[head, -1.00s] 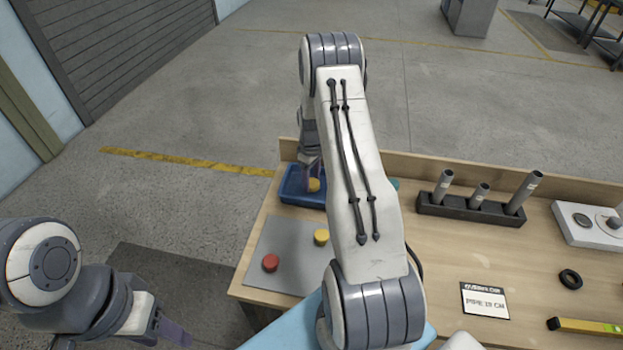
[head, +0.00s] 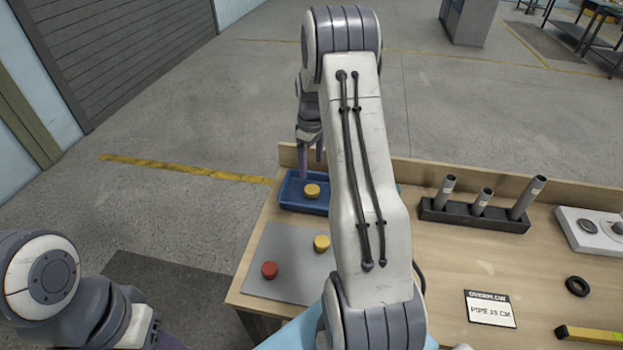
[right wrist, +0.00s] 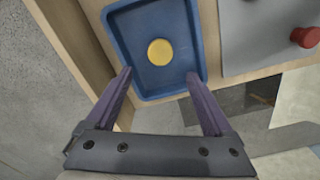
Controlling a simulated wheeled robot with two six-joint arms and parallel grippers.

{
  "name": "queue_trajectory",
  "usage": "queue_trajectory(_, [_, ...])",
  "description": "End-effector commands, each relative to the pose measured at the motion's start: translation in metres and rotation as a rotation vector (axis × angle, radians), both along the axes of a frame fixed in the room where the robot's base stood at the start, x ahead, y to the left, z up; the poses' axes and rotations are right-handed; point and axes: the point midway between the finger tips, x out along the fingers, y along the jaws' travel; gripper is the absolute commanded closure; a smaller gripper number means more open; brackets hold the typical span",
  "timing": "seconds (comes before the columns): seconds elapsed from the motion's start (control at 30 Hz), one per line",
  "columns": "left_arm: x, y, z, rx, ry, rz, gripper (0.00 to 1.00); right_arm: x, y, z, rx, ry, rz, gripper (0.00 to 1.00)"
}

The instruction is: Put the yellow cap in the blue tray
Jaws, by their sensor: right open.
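A yellow cap (head: 312,191) lies in the blue tray (head: 290,196) at the table's back left corner. In the right wrist view the yellow cap (right wrist: 160,52) rests on the floor of the blue tray (right wrist: 120,30), apart from the fingers. A second yellow cap (head: 321,243) sits on the grey mat. My right gripper (head: 311,158) is above the tray; in the right wrist view its fingers (right wrist: 160,78) are spread and empty. My left arm shows at the lower left of the head view; its fingertips are not clearly seen.
A red cap (head: 269,270) lies on the grey mat (head: 275,245). A dark rack (head: 475,215) with several grey pipes stands at the back. A label card (head: 490,308), a black ring (head: 577,286) and a yellow level (head: 595,335) lie to the right. A raised board edges the table's back.

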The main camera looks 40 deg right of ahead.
Motion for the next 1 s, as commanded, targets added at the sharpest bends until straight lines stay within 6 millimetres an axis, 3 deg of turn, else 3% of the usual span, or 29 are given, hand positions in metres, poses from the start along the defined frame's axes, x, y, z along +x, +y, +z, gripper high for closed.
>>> queue_trajectory(0.2, [0.0,0.0,-0.005,0.0,0.0,0.0,0.5,0.0,0.0,0.025,-0.001,-0.001,0.0,0.13])
queue_trajectory(0.4, [0.0,0.0,-0.005,0.0,0.0,0.0,0.5,0.0,0.001,0.03,0.0,0.0,0.001,0.13])
queue_trajectory(0.47, [0.0,0.0,-0.005,0.0,0.0,0.0,0.5,0.002,0.009,0.033,0.0,-0.001,0.007,0.13])
queue_trajectory(0.53, [0.0,0.0,-0.005,0.0,0.0,0.0,0.5,0.005,0.031,0.041,0.001,-0.006,0.022,0.13])
queue_trajectory(0.67, [0.0,0.0,-0.005,0.0,0.0,0.0,0.5,0.003,0.111,0.067,0.008,-0.016,0.071,0.13])
queue_trajectory(0.77, [0.0,0.0,-0.005,0.0,0.0,0.0,0.5,-0.019,0.19,0.09,0.018,-0.026,0.119,0.13])
queue_trajectory(0.9, [0.0,0.0,-0.005,0.0,0.0,0.0,0.5,-0.075,0.282,0.113,0.037,-0.033,0.179,0.13])
queue_trajectory(1.0, [0.0,0.0,-0.005,0.0,0.0,0.0,0.5,-0.128,0.329,0.122,0.051,-0.034,0.225,0.13])
